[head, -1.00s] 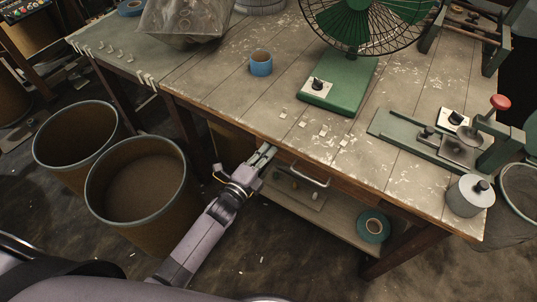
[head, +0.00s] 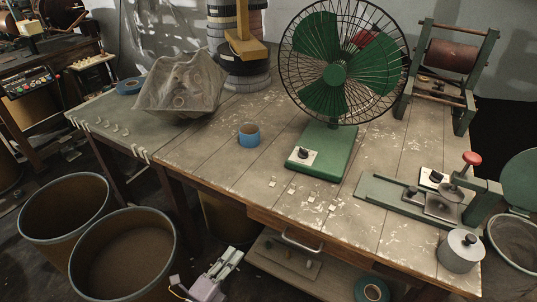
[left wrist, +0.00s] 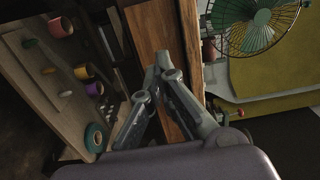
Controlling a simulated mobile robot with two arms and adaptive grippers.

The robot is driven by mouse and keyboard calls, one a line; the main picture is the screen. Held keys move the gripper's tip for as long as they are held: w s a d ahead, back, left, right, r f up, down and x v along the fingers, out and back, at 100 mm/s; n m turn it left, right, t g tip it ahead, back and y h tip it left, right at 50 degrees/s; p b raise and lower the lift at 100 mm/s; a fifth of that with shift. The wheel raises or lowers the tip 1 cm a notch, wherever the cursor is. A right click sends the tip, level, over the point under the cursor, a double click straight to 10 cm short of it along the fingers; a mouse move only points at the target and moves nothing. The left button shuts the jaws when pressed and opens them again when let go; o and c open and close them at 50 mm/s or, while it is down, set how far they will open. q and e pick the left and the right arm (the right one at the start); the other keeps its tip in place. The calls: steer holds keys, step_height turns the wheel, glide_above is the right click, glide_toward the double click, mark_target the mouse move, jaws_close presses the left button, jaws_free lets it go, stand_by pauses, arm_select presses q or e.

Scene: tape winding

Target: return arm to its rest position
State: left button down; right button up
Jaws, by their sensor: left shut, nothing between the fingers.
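My left gripper (head: 231,254) is at the bottom of the head view, in front of the workbench (head: 205,165) and left of its drawer handle (head: 302,241). It is shut and holds nothing. In the left wrist view its fingertips (left wrist: 163,62) meet in front of the bench's brown wooden edge (left wrist: 158,30). Little of my left arm shows behind the gripper. My right gripper is not in view.
On the bench stand a green fan (head: 337,75), a blue tape roll (head: 249,134), a crumpled bag (head: 182,85) and a green press (head: 400,195). Two bins (head: 125,255) (head: 62,205) stand at the left. A shelf below holds a teal roll (head: 371,290).

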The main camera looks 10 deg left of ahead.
arm_select(q)
steer(key=s+a+f+n+g+y+p, duration=0.2)
steer(key=s+f+n+g, duration=0.3)
steer(key=f, duration=0.8)
steer(key=s+a+f+n+g+y+p, duration=0.1)
steer(key=s+a+f+n+g+y, duration=0.15)
steer(key=s+f+n, duration=0.75)
steer(key=s+f+n+g+p, duration=0.1)
steer(key=s+f+n+g, duration=0.1)
steer(key=s+f+g, duration=0.2)
steer(key=s+a+f+n+g+y+p, duration=0.1)
steer(key=s+f+g, duration=0.3)
steer(key=s+f, duration=0.6)
steer(key=s+n, duration=0.1)
steer(key=s, duration=0.7)
steer(key=shift+a+g, duration=0.25)
steer(key=shift+g, duration=0.1)
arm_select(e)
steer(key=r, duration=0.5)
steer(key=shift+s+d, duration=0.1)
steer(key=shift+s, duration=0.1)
